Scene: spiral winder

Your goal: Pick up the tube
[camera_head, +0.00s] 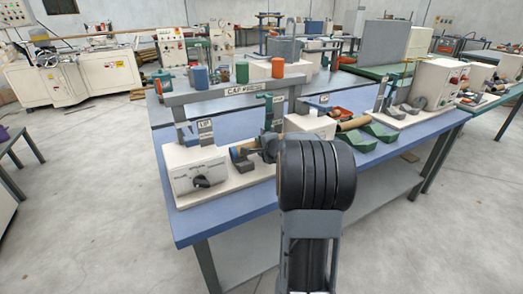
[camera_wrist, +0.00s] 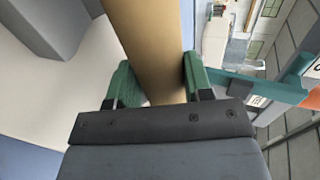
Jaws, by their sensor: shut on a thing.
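The tan cardboard tube (camera_wrist: 153,40) runs up through the wrist view between the two green finger pads of my gripper (camera_wrist: 158,80). Both pads press against its sides, so the gripper is shut on it. In the head view the tube (camera_head: 248,147) shows as a short tan piece over the white machine base on the blue bench. My black arm hides much of the gripper and the tube's near end there. I cannot tell whether the tube still touches its support.
Orange (camera_head: 278,68) and green (camera_head: 242,72) cylinders stand behind.

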